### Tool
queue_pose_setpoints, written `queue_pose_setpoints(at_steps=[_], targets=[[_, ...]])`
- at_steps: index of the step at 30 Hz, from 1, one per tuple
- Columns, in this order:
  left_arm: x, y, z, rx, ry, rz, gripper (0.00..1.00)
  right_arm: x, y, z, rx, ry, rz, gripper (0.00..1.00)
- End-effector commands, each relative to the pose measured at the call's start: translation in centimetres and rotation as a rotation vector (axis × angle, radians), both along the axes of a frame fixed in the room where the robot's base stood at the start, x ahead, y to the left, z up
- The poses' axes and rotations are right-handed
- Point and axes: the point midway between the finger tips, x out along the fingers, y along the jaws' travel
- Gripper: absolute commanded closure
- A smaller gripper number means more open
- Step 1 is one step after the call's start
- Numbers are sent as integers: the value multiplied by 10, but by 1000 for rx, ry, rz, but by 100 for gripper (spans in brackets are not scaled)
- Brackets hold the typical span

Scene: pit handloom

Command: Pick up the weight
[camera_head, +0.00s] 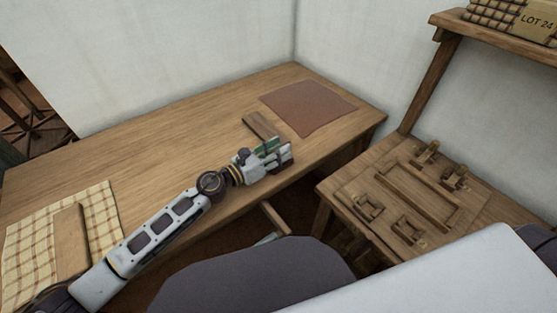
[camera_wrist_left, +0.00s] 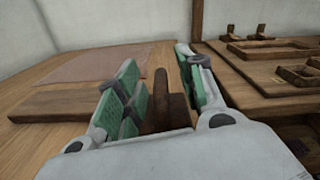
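My left gripper (camera_head: 275,151) reaches over the front edge area of the long table, its green-padded fingers pointing right. In the left wrist view the gripper (camera_wrist_left: 165,88) has its fingers spread apart. Between them is a dark brown object (camera_wrist_left: 171,112) with a blocky lower part and a thin upright piece, which may be the weight. I cannot tell whether the fingers touch it. My right gripper is not in view.
A flat wooden board (camera_head: 261,126) and a brown sheet (camera_head: 308,107) lie beyond the gripper. A checked cloth (camera_head: 100,216) is at the left of the table (camera_head: 160,133). A lower bench (camera_head: 345,194) with wooden fittings stands right, below a shelf (camera_head: 480,30).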

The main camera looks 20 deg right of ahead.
Motion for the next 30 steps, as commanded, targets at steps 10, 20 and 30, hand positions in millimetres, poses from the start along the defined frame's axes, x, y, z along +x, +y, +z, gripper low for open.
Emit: queue_pose_setpoints(at_steps=[10, 20, 30], targets=[[0, 0, 0, 0, 0, 0, 62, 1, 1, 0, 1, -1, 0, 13], [0, 0, 0, 0, 0, 0, 98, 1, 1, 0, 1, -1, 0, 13], [0, 0, 0, -1, 1, 0, 100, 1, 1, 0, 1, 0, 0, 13]])
